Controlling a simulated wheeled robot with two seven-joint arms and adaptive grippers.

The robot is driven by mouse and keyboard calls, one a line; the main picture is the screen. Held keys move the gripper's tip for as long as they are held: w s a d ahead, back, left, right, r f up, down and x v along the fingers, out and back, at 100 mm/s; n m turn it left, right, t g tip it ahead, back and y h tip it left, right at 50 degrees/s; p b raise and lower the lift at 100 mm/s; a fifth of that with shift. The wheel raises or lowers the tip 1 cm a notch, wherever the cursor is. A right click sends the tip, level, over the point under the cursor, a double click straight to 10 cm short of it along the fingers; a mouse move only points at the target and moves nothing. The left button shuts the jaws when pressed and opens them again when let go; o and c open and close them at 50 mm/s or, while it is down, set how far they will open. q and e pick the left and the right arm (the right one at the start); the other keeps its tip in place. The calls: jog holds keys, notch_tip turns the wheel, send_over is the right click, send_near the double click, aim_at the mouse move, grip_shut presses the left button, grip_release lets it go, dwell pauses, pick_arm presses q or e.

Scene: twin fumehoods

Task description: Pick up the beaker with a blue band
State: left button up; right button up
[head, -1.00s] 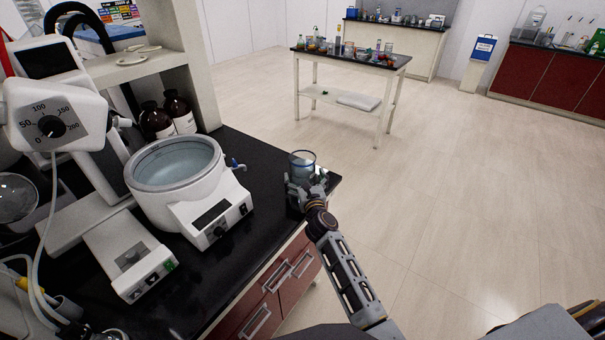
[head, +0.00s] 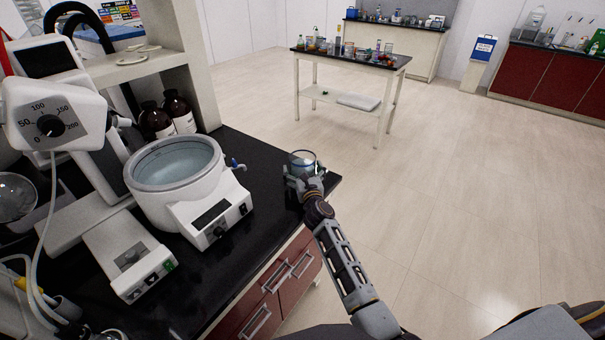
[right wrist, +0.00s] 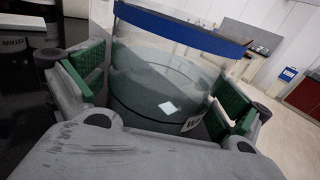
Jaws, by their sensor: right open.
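The glass beaker with a blue band (head: 302,160) stands near the right corner of the black bench top. In the right wrist view the beaker (right wrist: 160,85) fills the middle, with its blue band (right wrist: 180,28) around the top. My right gripper (head: 304,184) reaches it from the front. Its green-padded fingers (right wrist: 158,92) are open, one on each side of the beaker. I cannot tell whether the pads touch the glass. My left gripper is not in view.
A white water bath (head: 185,185) stands to the left of the beaker on the black bench (head: 262,150). Brown bottles (head: 157,120) stand behind it. The bench edge is close to the right of the beaker, with open floor (head: 470,190) beyond.

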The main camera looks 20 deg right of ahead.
aim_at(302, 150)
jog(key=c, duration=1.5)
jog(key=shift+r, duration=0.1)
jog(key=shift+c, duration=0.2)
jog(key=shift+r, duration=0.15)
jog(key=shift+r+p, duration=0.65)
jog(key=shift+r, duration=0.4)
notch_tip(302, 150, up, 6)
jog(key=shift+f+p, duration=0.1)
jog(key=shift+p, duration=1.1)
jog(key=shift+r, duration=0.95)
